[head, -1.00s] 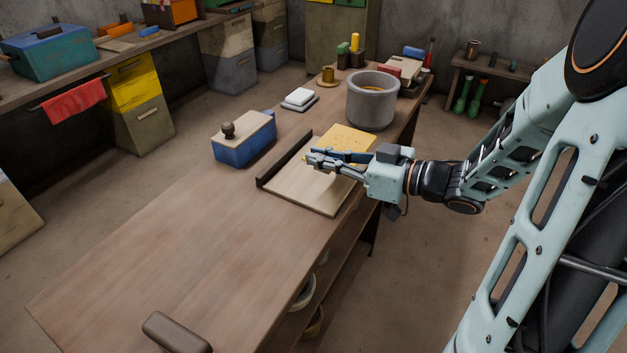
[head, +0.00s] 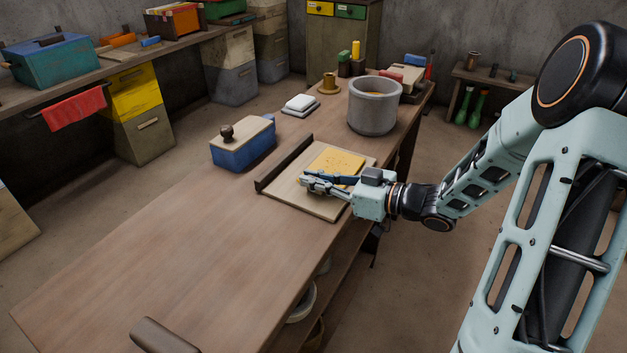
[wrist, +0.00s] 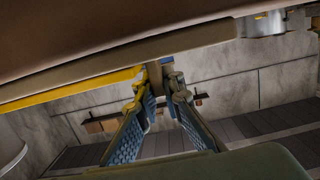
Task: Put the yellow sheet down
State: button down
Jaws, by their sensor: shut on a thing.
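The yellow sheet (head: 337,160) is flat over the pale board (head: 312,205) on the workbench. My gripper (head: 306,178) is shut on the sheet's near edge, low over the board, and its fingers hide part of that edge. In the wrist view the sheet shows edge-on as a thin yellow strip (wrist: 70,92) reaching the tips of my gripper (wrist: 160,85). I cannot tell whether the sheet's whole underside touches the board.
A dark raised strip (head: 284,163) edges the board's left side. A blue box with a wooden lid (head: 240,150) stands left of it, and a grey pot (head: 374,108) behind it. The near workbench (head: 170,260) is clear except for a brown handle-like thing (head: 165,337).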

jog(key=shift+f, duration=0.1)
jog(key=c, duration=2.1)
grip_release()
jog(key=shift+d+r, duration=0.15)
jog(key=shift+r, duration=0.05)
jog(key=p+v, duration=0.2)
jog(key=v, duration=0.9)
jog(key=shift+s+d+f+p, duration=0.1)
jog(key=shift+s+d+p, duration=0.15)
jog(key=shift+d+p, duration=0.1)
